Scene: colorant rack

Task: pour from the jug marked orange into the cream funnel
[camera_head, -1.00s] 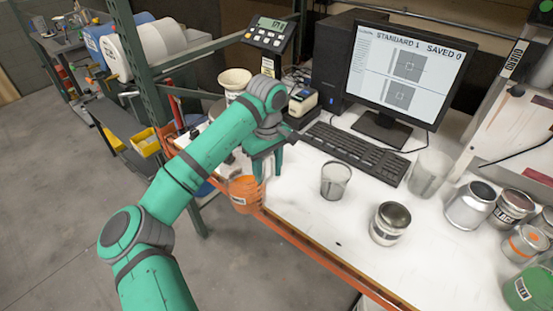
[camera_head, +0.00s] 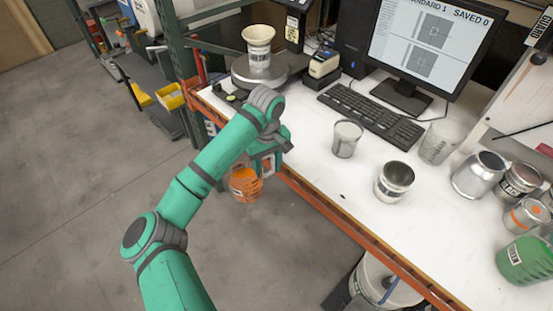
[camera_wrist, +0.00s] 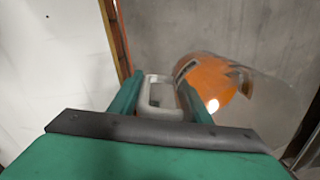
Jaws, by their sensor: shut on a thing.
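The jug marked orange (camera_head: 245,184) is a clear jug with orange content, hanging just off the front edge of the bench in the head view. My gripper (camera_head: 268,160) is shut on its handle. In the wrist view my gripper (camera_wrist: 160,98) has the pale handle between its fingers, and the jug (camera_wrist: 212,82) shows beyond to the right with orange inside. The cream funnel (camera_head: 258,38) stands upright on top of a can on the round scale plate, at the back left of the bench. The funnel is apart from the jug, up and slightly right of it in the picture.
The scale plate (camera_head: 268,72) sits near the bench's left end, beside a green rack post (camera_head: 176,50). The bench's orange front edge (camera_head: 340,220) lies near the jug.

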